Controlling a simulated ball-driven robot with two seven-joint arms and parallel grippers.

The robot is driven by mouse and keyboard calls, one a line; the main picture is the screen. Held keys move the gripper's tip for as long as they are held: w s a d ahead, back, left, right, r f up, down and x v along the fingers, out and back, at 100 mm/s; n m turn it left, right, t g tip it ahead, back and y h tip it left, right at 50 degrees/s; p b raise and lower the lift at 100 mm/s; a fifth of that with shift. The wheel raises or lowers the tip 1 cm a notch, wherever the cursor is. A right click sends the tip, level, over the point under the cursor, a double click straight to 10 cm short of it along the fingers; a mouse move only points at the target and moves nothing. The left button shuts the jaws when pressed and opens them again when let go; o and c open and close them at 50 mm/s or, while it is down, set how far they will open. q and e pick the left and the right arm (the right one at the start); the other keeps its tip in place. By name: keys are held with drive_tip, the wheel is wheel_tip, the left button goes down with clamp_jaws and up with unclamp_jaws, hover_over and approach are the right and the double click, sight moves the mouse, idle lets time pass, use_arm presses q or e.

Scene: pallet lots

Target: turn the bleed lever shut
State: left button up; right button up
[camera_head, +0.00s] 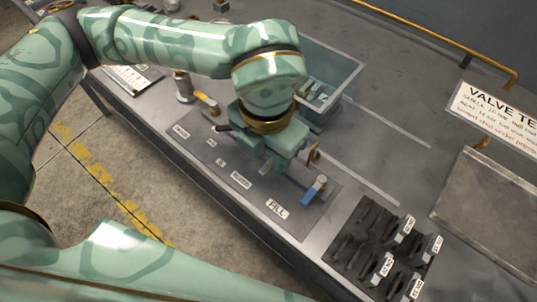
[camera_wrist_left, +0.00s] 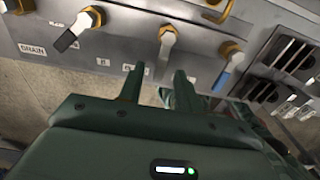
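In the left wrist view, a grey lever on an orange-brass hub (camera_wrist_left: 167,38) hangs down from the panel (camera_wrist_left: 120,35). It is probably the bleed lever; its label is largely hidden by my fingers. My left gripper (camera_wrist_left: 159,78) has its two fingers apart, with the lever's lower end near the gap between the tips. I cannot tell if they touch it. In the head view my left gripper (camera_head: 284,168) is over the panel, near the label before FILL, and hides most of this lever. My right gripper is not in view.
A blue lever (camera_head: 314,191) by the FILL label is close to the right of my gripper. A dark lever (camera_wrist_left: 72,36) is by the DRAIN label. A grey-green bin (camera_head: 335,75) stands behind. A black rack with tagged pieces (camera_head: 375,235) is at front right.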

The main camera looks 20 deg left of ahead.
use_arm(q)
drive_tip(key=shift+f, duration=0.5)
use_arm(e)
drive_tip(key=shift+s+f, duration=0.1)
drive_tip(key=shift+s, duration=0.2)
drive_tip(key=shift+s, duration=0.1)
use_arm(q)
clamp_jaws()
